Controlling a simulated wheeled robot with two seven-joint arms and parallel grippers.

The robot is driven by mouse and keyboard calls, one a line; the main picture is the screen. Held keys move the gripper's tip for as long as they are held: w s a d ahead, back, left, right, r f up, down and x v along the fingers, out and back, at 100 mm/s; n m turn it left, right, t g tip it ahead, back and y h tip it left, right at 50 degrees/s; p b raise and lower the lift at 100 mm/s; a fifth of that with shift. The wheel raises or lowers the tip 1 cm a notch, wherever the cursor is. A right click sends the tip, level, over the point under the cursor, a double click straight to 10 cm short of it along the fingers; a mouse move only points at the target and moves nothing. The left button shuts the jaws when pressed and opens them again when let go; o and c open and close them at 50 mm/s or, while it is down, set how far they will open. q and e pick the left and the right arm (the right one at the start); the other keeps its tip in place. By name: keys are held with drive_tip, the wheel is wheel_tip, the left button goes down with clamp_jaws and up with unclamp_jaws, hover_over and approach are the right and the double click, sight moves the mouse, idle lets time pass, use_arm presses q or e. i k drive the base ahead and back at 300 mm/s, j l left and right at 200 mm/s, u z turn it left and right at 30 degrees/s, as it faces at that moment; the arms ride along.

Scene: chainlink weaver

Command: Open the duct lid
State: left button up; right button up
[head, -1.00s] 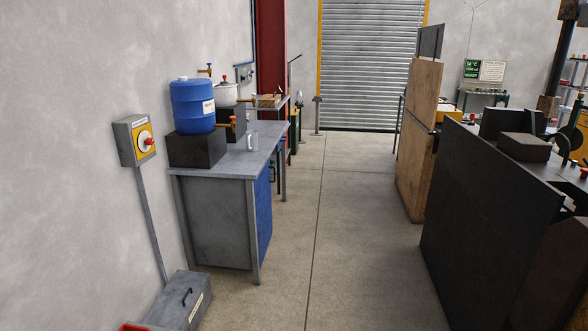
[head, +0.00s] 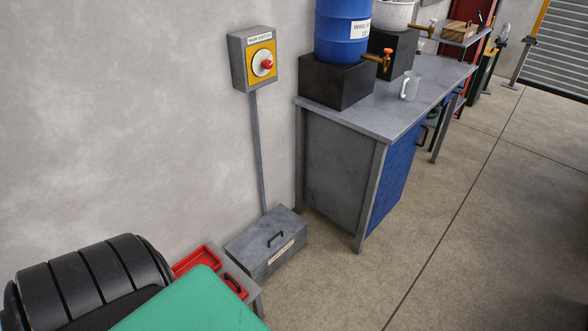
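The duct lid seems to be the top of the grey metal box (head: 266,243) on the floor against the wall. It has a dark bar handle (head: 275,238) on top and a pale label on its front side. The lid lies flat and looks shut. A grey conduit (head: 258,150) runs from the box up the wall to the main switch. Neither of my grippers is in the head view.
A main switch box (head: 254,58) with a red knob hangs on the wall. A red tray (head: 207,268) stands beside the grey box. A workbench (head: 390,115) bears a blue barrel (head: 342,30) and a mug (head: 409,86). The floor at right is clear.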

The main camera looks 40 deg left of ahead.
sight(255, 245)
drive_tip(key=i+u, duration=0.15)
drive_tip(key=i, duration=0.35)
drive_tip(key=i+l+u, duration=0.15)
drive_tip(key=i, duration=0.35)
drive_tip(key=i+l+u, duration=0.15)
drive_tip(key=i, duration=0.35)
